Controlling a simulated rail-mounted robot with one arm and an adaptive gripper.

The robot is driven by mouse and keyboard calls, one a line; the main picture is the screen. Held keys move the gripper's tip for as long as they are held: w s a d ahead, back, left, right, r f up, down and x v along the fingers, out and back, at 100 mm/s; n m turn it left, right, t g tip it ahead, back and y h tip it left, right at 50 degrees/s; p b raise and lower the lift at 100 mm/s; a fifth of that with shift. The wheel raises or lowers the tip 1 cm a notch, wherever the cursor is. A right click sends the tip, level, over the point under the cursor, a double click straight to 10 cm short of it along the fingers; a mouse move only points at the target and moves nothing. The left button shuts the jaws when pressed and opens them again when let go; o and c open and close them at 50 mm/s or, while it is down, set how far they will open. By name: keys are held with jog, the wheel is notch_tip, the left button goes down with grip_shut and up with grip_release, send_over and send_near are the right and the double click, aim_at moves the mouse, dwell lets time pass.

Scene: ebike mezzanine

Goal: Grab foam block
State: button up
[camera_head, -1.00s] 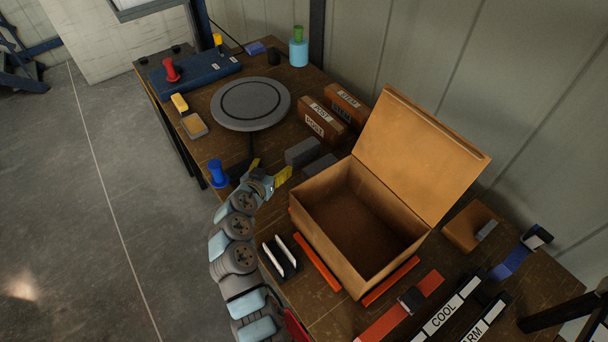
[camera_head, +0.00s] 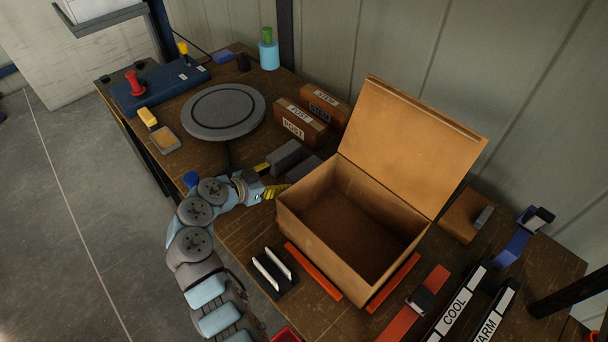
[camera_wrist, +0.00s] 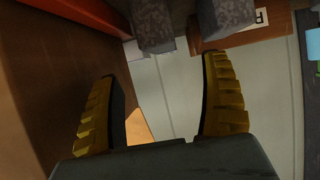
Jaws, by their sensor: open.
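Two grey foam blocks lie side by side on the bench between the orange-brown boxes and the open cardboard box. The nearer-left foam block (camera_head: 285,155) and the other foam block (camera_head: 305,169) are uncovered. In the wrist view two speckled grey blocks, one at the top middle (camera_wrist: 151,22) and one to its right (camera_wrist: 225,14), show beyond the fingertips. My gripper (camera_head: 269,179) has yellow ridged fingers, spread apart and empty. It is just left of the blocks, pointing toward them. The wrist view shows clear space between its fingers (camera_wrist: 160,72).
The open cardboard box (camera_head: 385,245) stands close to the right of my gripper, its lid raised. Orange-brown labelled boxes (camera_head: 299,124) stand behind the blocks. A round grey turntable (camera_head: 223,111) is at the left. A black rack with white strips (camera_head: 272,270) lies in front.

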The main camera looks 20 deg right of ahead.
aim_at(305, 171)
jog(key=shift+x, duration=5.95)
jog(key=shift+a+f, duration=0.1)
jog(key=shift+f, duration=0.05)
jog(key=c, duration=1.2)
